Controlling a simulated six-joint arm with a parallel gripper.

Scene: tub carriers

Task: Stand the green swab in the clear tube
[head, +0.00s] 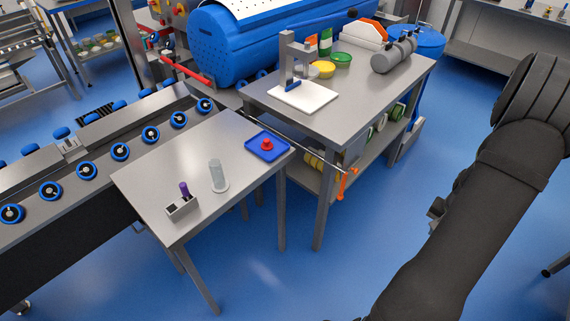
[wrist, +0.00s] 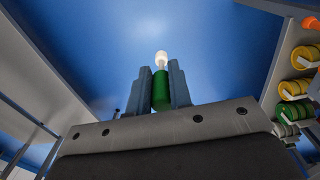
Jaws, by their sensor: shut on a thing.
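The green swab (wrist: 160,98) with a white tip shows in the wrist view. My gripper (wrist: 161,86) is shut on its green body, one finger on each side, and the white tip sticks out beyond the fingertips. The clear tube (head: 217,174) stands upright on a round base on the small metal table in the head view. The gripper and the green swab cannot be made out in the head view, where my dark arm fills the right side. The tube does not show in the wrist view.
On the small table (head: 150,168), a grey holder (head: 182,208) with a purple swab (head: 184,188) stands left of the tube. A blue tray (head: 259,152) with a red object (head: 267,144) lies to its right. A larger bench (head: 330,115) stands behind.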

